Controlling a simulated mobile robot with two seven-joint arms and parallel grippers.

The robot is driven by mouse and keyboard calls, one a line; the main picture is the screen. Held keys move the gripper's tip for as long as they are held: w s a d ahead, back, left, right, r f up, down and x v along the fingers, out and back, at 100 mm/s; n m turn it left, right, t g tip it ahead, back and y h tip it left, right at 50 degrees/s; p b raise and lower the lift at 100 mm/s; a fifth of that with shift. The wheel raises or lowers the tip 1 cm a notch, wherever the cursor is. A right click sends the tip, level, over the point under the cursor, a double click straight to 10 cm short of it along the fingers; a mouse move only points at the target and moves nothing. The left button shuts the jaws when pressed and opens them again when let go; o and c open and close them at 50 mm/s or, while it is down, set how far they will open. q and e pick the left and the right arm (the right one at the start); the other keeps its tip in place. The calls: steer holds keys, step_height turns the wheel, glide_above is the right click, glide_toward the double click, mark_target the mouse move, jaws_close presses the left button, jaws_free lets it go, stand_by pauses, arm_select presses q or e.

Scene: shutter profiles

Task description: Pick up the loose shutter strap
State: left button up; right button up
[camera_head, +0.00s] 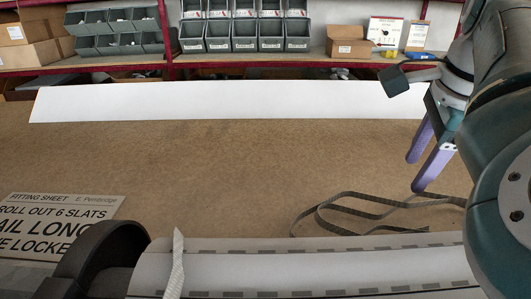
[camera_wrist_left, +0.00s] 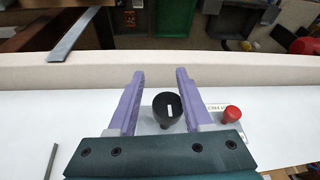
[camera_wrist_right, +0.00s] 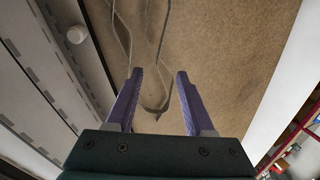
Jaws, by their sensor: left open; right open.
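In the right wrist view a bend of the strap (camera_wrist_right: 152,109) shows between and beyond the fingers. My right gripper (camera_head: 416,172) is open, points down, and is above and behind the strap's right part in the head view. It holds nothing. My left gripper (camera_wrist_left: 160,74) is open and empty, seen only in its wrist view, facing a black knob (camera_wrist_left: 166,112). The strap is not in that view.
A pale shutter profile (camera_head: 310,262) with dark slots runs along the front, with a black round end part (camera_head: 105,255). A pale narrow strip (camera_head: 176,262) stands on it. A fitting sheet (camera_head: 60,222) lies left. A long white panel (camera_head: 230,101) lies behind. A red button (camera_wrist_left: 231,114) is near the knob.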

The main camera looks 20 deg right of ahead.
mark_target(398, 201)
steer(key=x, duration=0.3)
steer(key=shift+s+d+f, duration=0.2)
steer(key=shift+s+f, duration=0.05)
steer(key=shift+f, duration=0.2)
steer(key=b+x, duration=0.2)
steer(key=x, duration=0.3)
steer(key=shift+w+f, duration=0.2)
steer(key=shift+f, duration=0.1)
arm_select(q)
steer(key=shift+s+d+f, duration=0.1)
steer(key=shift+s+f, duration=0.1)
steer(key=shift+f, duration=0.4)
steer(key=shift+s+d+f, duration=0.1)
steer(key=shift+s+f, duration=0.1)
steer(key=shift+f, duration=0.35)
arm_select(e)
steer(key=shift+c, duration=0.2)
jaws_close()
arm_select(q)
steer(key=shift+w, duration=0.1)
